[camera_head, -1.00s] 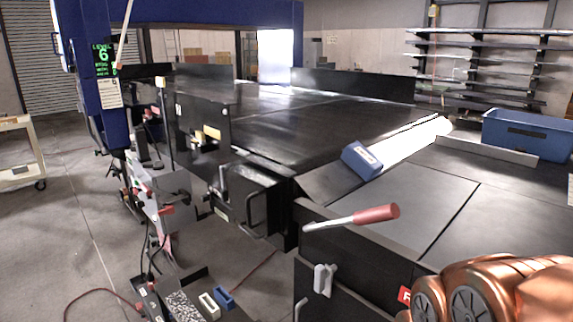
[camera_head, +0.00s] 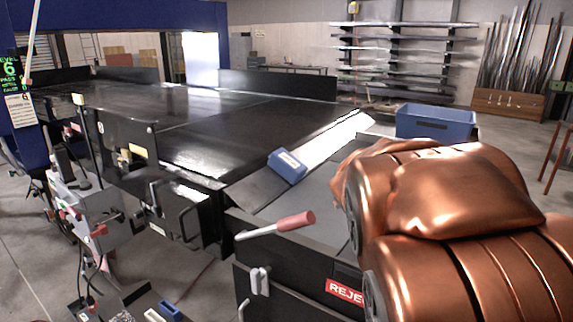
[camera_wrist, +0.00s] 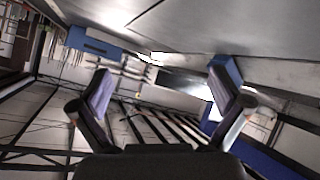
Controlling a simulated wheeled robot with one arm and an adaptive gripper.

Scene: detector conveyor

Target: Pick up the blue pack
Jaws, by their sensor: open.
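The blue pack (camera_head: 287,166) with a pale label lies tilted on the sloping surface between the black conveyor (camera_head: 210,150) and the lower grey surface beside it. In the wrist view a blue block that looks like the pack (camera_wrist: 229,70) is at the upper right, partly hidden behind one finger. My gripper (camera_wrist: 158,78) is open and empty, its two fingers apart, and the pack is not between them. The wrist view appears turned upside down. In the head view my copper-coloured arm fills the lower right and my gripper does not show.
A blue bin (camera_head: 435,123) stands beyond the pack to the right. A red REJECT sign (camera_head: 344,292) is below my arm. A blue frame (camera_head: 22,85) stands at left.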

